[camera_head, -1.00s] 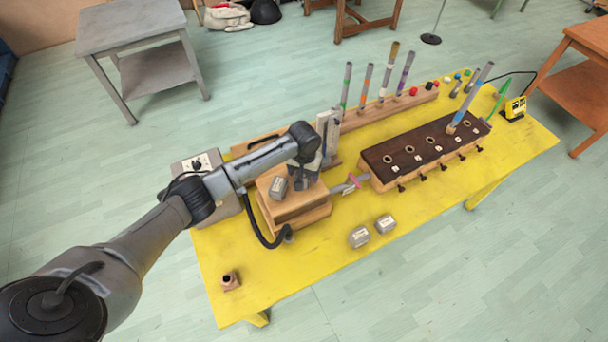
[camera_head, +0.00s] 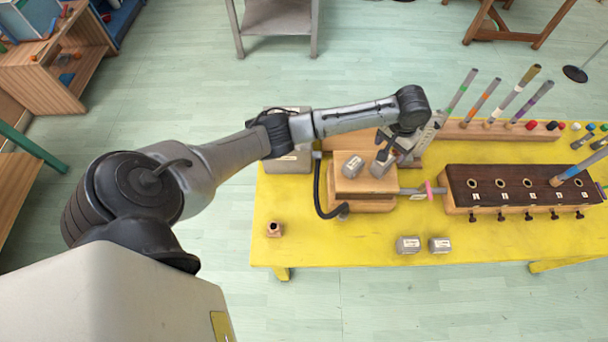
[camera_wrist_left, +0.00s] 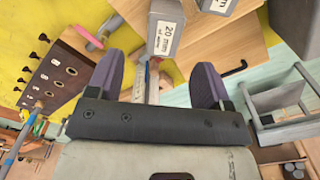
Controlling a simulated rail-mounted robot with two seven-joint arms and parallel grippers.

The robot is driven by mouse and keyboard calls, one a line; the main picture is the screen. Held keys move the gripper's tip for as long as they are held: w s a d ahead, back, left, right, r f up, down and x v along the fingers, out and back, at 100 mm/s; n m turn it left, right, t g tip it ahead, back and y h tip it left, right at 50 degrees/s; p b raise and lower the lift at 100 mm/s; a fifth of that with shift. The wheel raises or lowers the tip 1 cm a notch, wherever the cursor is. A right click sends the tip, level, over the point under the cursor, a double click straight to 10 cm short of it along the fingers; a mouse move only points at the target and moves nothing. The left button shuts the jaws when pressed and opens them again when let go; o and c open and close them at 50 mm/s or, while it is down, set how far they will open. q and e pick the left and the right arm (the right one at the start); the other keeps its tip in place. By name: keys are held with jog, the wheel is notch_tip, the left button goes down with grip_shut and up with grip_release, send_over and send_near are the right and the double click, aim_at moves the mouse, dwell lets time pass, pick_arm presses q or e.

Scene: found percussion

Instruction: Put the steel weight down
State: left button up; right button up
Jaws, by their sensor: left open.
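Two grey steel weights sit on the wooden box: one at left (camera_head: 353,166) and one at right (camera_head: 381,165). In the left wrist view, the nearer weight (camera_wrist_left: 165,32) has a "20 mm" label, and part of the other weight (camera_wrist_left: 212,4) shows at the top edge. My left gripper (camera_wrist_left: 157,68) is open, its purple fingers apart and empty. In the head view the gripper (camera_head: 386,147) is just behind the right weight. Two more weights, one at left (camera_head: 408,244) and one at right (camera_head: 440,245), stand on the yellow table (camera_head: 330,240). My right gripper is not visible.
Coloured tubes stand in a rack (camera_head: 475,131) behind. A small wooden block (camera_head: 274,229) sits at front left. The front table strip is mostly clear.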

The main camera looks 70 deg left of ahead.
pick_arm(q)
jog(key=s+d+f+m+t+h, duration=0.1)
jog(key=s+d+f+m, duration=0.1)
jog(key=s+d+f, duration=0.5)
jog(key=s+d+f+m, duration=0.3)
jog(key=s+d+f, duration=0.15)
jog(key=s, duration=0.35)
jog(key=s+d+r+m+t, duration=0.1)
jog(key=s+r+t, duration=0.1)
jog(key=s, duration=1.7)
jog(key=shift+s+r+t+y, duration=0.2)
jog(key=shift+r+t+y, duration=0.15)
jog(key=shift+r, duration=0.5)
notch_tip(320, 180, up, 20)
jog(key=p, duration=2)
